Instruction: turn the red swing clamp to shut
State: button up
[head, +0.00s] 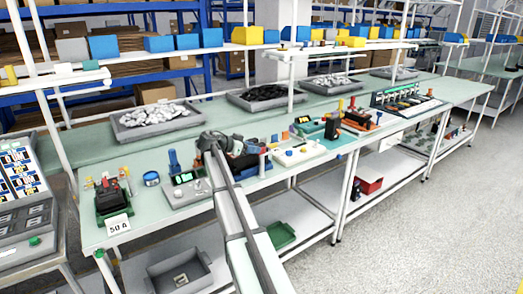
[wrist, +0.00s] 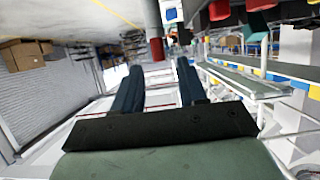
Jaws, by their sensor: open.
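My gripper (head: 246,158) is above the front part of the long bench, pointing right, partly hidden by my own arm. In the wrist view its two dark blue fingers (wrist: 159,68) are apart with nothing between them. A red cylinder with a grey end (wrist: 156,46) shows just past the fingertips, in line with the gap; I cannot tell whether it is part of the swing clamp. In the head view a small red-topped blue part (head: 263,149) stands just right of my gripper. The clamp itself is too small and hidden to make out, and so is its angle.
A white panel with knobs (head: 296,155) and a green-based fixture (head: 318,130) are to the right. Parts trays (head: 155,133) line the back.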

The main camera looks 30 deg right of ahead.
jog(key=shift+x, duration=2.8)
grip_shut()
